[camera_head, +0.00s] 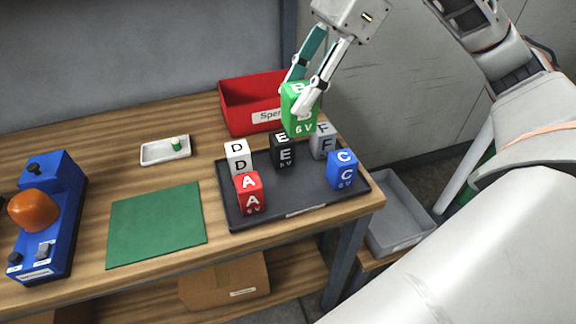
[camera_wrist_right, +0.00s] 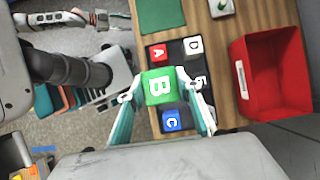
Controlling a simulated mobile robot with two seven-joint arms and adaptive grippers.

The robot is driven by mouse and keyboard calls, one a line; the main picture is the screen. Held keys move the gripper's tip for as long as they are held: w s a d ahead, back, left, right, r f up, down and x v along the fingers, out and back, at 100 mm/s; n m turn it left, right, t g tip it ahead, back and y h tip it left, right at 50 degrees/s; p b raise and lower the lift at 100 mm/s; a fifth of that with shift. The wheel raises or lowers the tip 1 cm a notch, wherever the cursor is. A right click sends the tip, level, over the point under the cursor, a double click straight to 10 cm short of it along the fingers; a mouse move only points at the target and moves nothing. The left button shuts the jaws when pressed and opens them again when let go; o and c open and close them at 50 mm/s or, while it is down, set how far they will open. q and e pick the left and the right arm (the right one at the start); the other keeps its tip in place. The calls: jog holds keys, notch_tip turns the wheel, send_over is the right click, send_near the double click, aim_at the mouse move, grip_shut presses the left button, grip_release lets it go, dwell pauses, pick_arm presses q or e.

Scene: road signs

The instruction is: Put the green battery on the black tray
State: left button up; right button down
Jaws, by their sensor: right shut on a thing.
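The green battery (camera_head: 299,118), a block lettered B and marked 6 V, is between the fingers of my right gripper (camera_head: 301,98), which is shut on it. It appears held above the back part of the black tray (camera_head: 290,196); the gap below it is hard to judge. In the right wrist view the green battery (camera_wrist_right: 159,87) sits between both fingertips, over part of the tray. The tray holds white D (camera_head: 238,158), red A (camera_head: 250,192), black E (camera_head: 283,151), grey F (camera_head: 323,142) and blue C (camera_head: 342,170) blocks. What looks like my left gripper (camera_wrist_right: 103,20) shows small in the right wrist view.
A red bin (camera_head: 235,108) stands just behind the tray. A green mat (camera_head: 156,225), a small white dish (camera_head: 157,152) with a green piece, and a blue device (camera_head: 60,215) with an orange knob are to the left. A grey bin (camera_head: 395,215) sits lower right.

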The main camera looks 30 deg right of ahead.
aim_at(300, 124)
jog(key=f, duration=0.4)
jog(key=f+b, duration=0.1)
jog(key=f, duration=0.1)
jog(key=shift+s+f, duration=0.25)
jog(key=shift+f, duration=0.15)
notch_tip(300, 124, down, 10)
jog(key=shift+f+b, duration=0.2)
jog(key=shift+b, duration=0.6)
jog(key=shift+w+f, duration=0.1)
jog(key=shift+f, duration=0.25)
pick_arm(q)
jog(key=shift+s+a+f, duration=0.1)
jog(key=shift+a+f, duration=0.05)
jog(key=shift+f, duration=0.45)
jog(key=shift+a+f, duration=0.1)
jog(key=shift+f, duration=0.45)
pick_arm(e)
jog(key=shift+f, duration=0.1)
